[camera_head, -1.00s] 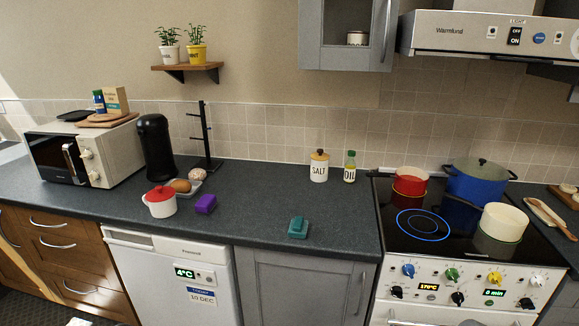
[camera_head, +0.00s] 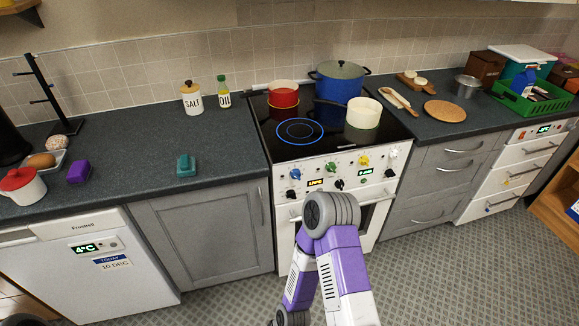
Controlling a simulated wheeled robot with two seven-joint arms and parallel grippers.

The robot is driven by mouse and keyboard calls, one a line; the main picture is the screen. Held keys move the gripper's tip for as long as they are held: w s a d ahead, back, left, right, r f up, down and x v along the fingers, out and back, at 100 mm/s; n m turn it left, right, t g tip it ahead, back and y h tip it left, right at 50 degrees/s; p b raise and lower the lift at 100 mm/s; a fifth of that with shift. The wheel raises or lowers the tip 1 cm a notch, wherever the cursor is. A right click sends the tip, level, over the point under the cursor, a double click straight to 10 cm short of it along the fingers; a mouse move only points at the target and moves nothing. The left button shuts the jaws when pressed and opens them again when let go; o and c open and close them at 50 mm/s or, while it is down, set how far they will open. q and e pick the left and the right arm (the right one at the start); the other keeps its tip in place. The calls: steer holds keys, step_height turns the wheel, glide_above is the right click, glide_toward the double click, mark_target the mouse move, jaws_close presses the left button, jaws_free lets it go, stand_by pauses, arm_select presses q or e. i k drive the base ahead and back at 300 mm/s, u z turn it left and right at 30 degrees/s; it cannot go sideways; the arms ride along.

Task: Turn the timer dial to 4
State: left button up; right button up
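The white stove (camera_head: 375,215) stands at the centre with its front panel facing me. The panel carries blue, green, yellow and white knobs in an upper row. Below them are black dials, one at left (camera_head: 291,193), one in the middle (camera_head: 339,184) and one at right (camera_head: 390,173). One of my purple and white arms is folded in front of the oven door. Neither gripper shows.
A red pot (camera_head: 283,101), a blue lidded pot (camera_head: 340,88) and a cream pot (camera_head: 363,118) stand on the hob. The dark counter (camera_head: 225,150) holds a teal block (camera_head: 186,166) and a purple block (camera_head: 79,173). A green crate (camera_head: 530,103) stands at right. The patterned floor (camera_head: 480,270) is open at lower right.

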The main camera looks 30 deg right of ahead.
mark_target(389, 172)
steer(key=k, duration=1.25)
steer(key=z, duration=0.8)
steer(key=i, duration=0.7)
steer(key=z, duration=0.5)
steer(key=i, duration=1.3)
steer(key=u, duration=0.2)
